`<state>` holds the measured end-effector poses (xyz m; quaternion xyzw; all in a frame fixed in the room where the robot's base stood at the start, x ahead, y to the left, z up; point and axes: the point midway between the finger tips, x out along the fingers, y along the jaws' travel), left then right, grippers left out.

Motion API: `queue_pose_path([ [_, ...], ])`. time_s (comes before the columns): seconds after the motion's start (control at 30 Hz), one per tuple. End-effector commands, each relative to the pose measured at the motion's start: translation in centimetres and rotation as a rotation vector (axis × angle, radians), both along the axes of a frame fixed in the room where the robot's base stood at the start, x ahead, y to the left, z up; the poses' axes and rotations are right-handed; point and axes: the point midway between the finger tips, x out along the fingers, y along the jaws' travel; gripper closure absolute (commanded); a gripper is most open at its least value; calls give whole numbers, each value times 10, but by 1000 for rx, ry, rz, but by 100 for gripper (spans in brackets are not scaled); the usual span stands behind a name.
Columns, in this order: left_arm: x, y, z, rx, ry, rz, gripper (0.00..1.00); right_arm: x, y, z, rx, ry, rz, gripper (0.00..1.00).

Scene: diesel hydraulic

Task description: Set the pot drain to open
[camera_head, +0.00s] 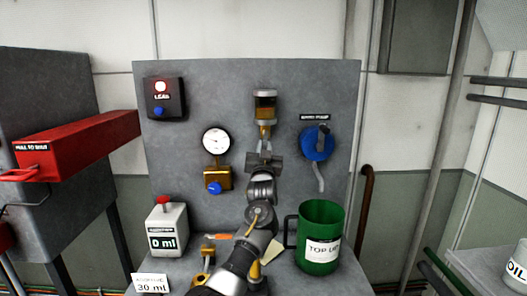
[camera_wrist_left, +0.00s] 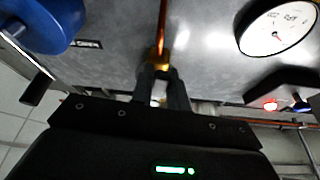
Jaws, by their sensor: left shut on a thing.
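The pot (camera_head: 265,105) is a small amber-and-grey bowl mounted high at the middle of the grey panel. A brass drain fitting (camera_head: 265,131) hangs under it, and a brass piece also shows in the left wrist view (camera_wrist_left: 158,58) at the end of a copper-coloured pipe. My left gripper (camera_head: 264,152) reaches up in front of the panel just below the pot. In the left wrist view its fingers (camera_wrist_left: 161,80) are shut on the brass drain piece. The fingers and arm hide the lower part of the drain, so its setting cannot be told. My right gripper is not in view.
A gauge (camera_head: 216,141) and brass block with blue knob (camera_head: 214,188) sit left of my arm; a blue pump handle (camera_head: 317,143) sits right. A green jug (camera_head: 321,238) and white box reading 0 ml (camera_head: 167,231) flank my forearm. A red box (camera_head: 90,145) juts out left.

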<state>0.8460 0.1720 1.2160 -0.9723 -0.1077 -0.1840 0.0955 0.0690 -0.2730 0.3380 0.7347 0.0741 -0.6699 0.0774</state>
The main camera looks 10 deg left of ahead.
Motion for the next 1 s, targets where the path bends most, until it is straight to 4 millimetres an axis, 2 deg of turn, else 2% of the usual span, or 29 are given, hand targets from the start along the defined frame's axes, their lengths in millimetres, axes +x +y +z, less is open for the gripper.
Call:
queue_pose_path([
  [0.43,0,-1,0,-7,-1,-1,100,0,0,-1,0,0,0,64],
  [0.47,0,-1,0,-7,-1,-1,80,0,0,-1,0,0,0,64],
  [0.6,0,0,0,-7,-2,0,62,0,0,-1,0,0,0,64],
  [1.0,-6,-2,-4,-6,-2,0,62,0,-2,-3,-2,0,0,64],
])
